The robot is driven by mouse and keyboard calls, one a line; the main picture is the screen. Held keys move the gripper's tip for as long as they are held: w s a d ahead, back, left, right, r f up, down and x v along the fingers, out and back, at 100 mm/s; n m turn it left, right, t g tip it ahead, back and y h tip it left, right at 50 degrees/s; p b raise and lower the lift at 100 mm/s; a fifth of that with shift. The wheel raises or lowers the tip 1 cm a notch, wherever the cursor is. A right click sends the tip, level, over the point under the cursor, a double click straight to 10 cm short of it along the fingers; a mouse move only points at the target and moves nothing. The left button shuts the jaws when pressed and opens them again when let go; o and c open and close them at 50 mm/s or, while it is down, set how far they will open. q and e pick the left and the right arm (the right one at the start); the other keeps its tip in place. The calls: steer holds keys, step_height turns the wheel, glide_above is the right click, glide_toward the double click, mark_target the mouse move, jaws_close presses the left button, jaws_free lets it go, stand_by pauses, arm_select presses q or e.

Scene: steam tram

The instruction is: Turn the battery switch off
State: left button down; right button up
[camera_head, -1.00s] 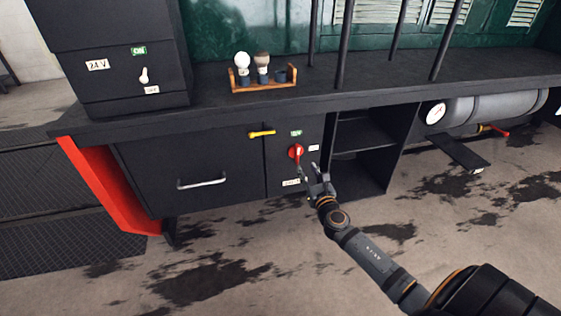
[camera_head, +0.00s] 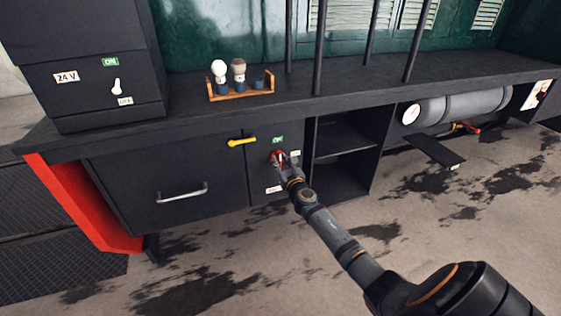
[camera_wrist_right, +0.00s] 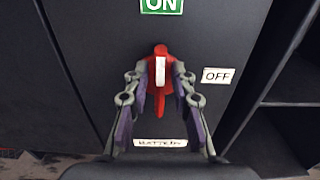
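The battery switch (camera_wrist_right: 160,82) is a red rotary handle with a white stripe on a dark panel. Its handle stands vertical, with the stripe toward the green ON label (camera_wrist_right: 162,5) above. The white OFF label (camera_wrist_right: 217,76) is to its right, and a BATTERY label (camera_wrist_right: 160,143) is below. My right gripper (camera_wrist_right: 160,72) faces the panel with its fingers apart, one on each side of the handle. I cannot tell whether the fingertips touch it. In the head view, my right gripper (camera_head: 284,160) partly covers the switch (camera_head: 277,156). My left gripper is not in view.
A yellow handle (camera_head: 242,142) projects up and left of the switch. A drawer with a metal handle (camera_head: 182,192) is to the left, open shelves (camera_head: 345,140) to the right. A 24 V box with a white toggle (camera_head: 117,87) and a wooden bulb rack (camera_head: 241,92) stand on the counter.

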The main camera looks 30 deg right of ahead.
jaws_close()
